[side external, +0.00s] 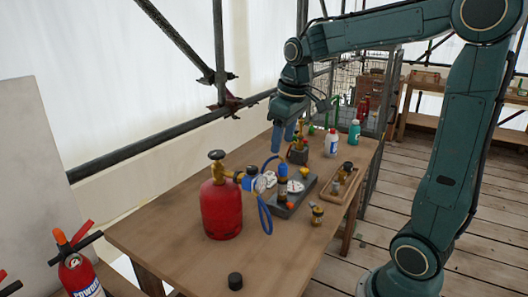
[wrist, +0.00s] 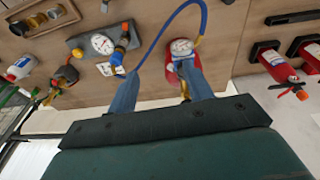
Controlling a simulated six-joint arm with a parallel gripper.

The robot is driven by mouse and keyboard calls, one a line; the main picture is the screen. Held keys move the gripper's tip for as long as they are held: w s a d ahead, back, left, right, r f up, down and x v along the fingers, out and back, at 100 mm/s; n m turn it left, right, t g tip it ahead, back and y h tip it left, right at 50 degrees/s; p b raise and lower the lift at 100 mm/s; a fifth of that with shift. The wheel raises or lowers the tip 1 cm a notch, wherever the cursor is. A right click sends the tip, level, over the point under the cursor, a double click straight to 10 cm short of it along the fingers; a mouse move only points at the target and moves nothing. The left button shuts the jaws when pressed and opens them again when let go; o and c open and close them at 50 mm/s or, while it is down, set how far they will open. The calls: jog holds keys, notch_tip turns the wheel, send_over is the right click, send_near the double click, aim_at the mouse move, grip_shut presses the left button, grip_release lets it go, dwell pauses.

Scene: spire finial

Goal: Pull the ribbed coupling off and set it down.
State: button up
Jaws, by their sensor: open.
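A dark grey base plate (side external: 290,207) lies on the table and also shows in the wrist view (wrist: 78,44). An upright blue, black and brass fitting (side external: 283,178) stands on it; it also shows in the wrist view (wrist: 123,42), with an orange part. This seems to be the coupling, but its ribs are too small to make out. A round white dial (side external: 295,187) is beside it. My gripper (side external: 283,146) is open and empty above the table, behind and above the fitting in the side view. In the wrist view, its fingers (wrist: 160,88) are apart with nothing between them.
A red gas cylinder (side external: 221,208) with a gauge and blue hose (side external: 265,215) stands left of the plate. A brass fitting (side external: 317,215) and a wooden tray (side external: 337,200) are to the right. Bottles (side external: 331,144) stand farther back. The table's front left is mostly clear, apart from a black cap (side external: 235,281).

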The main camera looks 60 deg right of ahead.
jog(key=w+d+f+g, duration=0.1)
jog(key=w+d+f, duration=0.3)
jog(key=d, duration=0.3)
jog(key=g, duration=0.1)
send_over(283, 162)
jog(key=a, duration=0.1)
jog(key=f, duration=0.3)
jog(key=shift+s+a+f+y, duration=0.2)
jog(key=shift+s+f+y, duration=0.05)
jog(key=shift+f+y, duration=0.15)
jog(key=shift+w+d+f, duration=0.15)
jog(key=shift+d+f, duration=0.25)
jog(key=shift+d, duration=0.25)
jog(key=shift+f, duration=0.1)
jog(key=shift+f, duration=4.4)
grip_shut()
